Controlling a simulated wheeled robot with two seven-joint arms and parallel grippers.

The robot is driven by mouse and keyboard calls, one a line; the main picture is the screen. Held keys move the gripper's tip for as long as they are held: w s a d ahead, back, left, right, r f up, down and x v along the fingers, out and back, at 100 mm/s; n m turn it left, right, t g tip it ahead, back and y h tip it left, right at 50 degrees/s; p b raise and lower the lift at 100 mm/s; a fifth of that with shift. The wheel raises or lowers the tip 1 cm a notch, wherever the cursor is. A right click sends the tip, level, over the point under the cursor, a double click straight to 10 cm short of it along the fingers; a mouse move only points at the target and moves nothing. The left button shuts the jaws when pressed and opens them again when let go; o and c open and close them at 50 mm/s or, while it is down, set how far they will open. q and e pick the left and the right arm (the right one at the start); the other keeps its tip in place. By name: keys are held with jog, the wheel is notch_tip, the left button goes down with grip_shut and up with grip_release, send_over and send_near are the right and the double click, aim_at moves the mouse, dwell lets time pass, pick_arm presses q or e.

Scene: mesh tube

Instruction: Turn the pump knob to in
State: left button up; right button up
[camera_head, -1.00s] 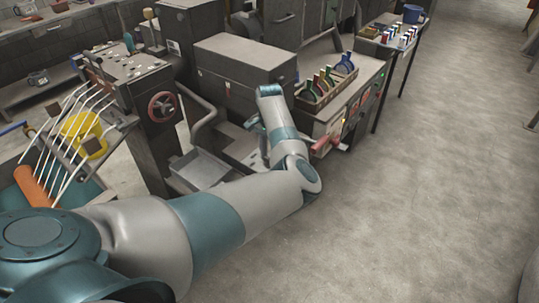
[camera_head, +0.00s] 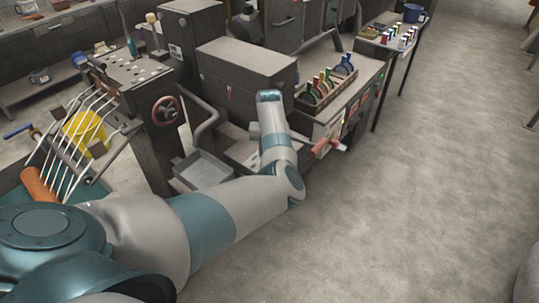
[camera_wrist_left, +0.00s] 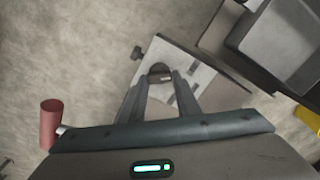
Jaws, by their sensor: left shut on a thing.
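A small dark knob (camera_wrist_left: 160,70) sits between my left fingertips in the left wrist view, at a pale grey plate (camera_wrist_left: 180,75); I take it to be the pump knob. My left gripper (camera_wrist_left: 160,80) is shut on it, one finger on each side. Which way the knob is turned, and any in or out mark, cannot be read. In the head view my left gripper (camera_head: 256,133) is down beside the low front of the machine, mostly covered by my wrist, and the knob is hidden there. My right gripper is not in view.
A red handle (camera_wrist_left: 50,122) sticks out close to my left gripper; in the head view it shows at the bench front (camera_head: 326,148). A grey tray (camera_head: 203,170) lies left of my wrist. A red handwheel (camera_head: 166,110) stands beyond it.

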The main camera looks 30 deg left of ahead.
pick_arm(q)
jog(key=shift+n+p, duration=0.3)
jog(key=shift+n, duration=1)
jog(key=shift+r, duration=0.1)
jog(key=o, duration=1)
jog(key=shift+o, duration=0.2)
notch_tip(320, 180, up, 17)
jog(key=b, duration=0.4)
jog(key=shift+r, duration=0.2)
jog(key=shift+f, duration=0.1)
